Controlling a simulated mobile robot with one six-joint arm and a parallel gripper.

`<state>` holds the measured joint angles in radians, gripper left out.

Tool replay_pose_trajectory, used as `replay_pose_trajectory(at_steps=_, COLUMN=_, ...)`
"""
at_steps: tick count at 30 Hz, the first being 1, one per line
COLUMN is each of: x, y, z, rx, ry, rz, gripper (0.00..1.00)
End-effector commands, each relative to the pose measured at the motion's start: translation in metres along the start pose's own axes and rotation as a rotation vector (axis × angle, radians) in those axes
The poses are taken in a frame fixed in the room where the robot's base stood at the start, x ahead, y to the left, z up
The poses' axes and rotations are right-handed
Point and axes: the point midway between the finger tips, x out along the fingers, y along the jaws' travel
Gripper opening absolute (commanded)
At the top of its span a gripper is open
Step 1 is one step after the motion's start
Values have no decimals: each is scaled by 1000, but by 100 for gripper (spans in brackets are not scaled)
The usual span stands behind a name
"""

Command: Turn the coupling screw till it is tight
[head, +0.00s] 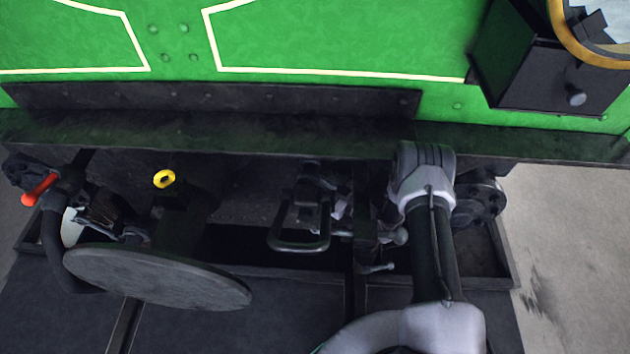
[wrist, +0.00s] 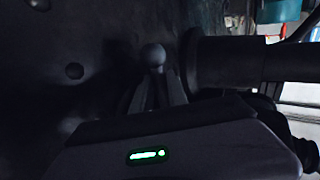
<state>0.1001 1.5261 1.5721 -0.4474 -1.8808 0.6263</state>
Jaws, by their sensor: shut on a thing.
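The coupling screw hangs under the dark buffer beam in the head view; its steel loop (head: 300,243) hangs at the left of it. A ball-ended bar (head: 380,267) sticks out low on its right side. In the wrist view my gripper (wrist: 156,82) is shut on the lever of the coupling screw, and the lever's round ball end (wrist: 153,54) shows just beyond the fingertips. In the head view my wrist and arm cover part of the area right of the screw, and the fingers are too dark to make out. How tight the thread is cannot be seen.
A round buffer plate (head: 160,278) stands at the left, with a hose and red handle (head: 40,189) behind it. A yellow ring (head: 164,179) sits above it. The buffer beam (head: 250,135) runs close above my wrist. A lamp box (head: 545,75) is at upper right.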

Motion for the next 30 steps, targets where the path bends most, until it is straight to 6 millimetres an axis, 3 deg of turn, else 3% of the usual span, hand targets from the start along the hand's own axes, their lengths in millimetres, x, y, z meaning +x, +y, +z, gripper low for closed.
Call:
replay_pose_trajectory(at_steps=26, x=-1, y=0, z=1, rx=2, ry=-2, rz=1, gripper=0)
replay_pose_trajectory(at_steps=30, x=-6, y=4, z=-8, rx=-41, ry=-71, rz=3, gripper=0)
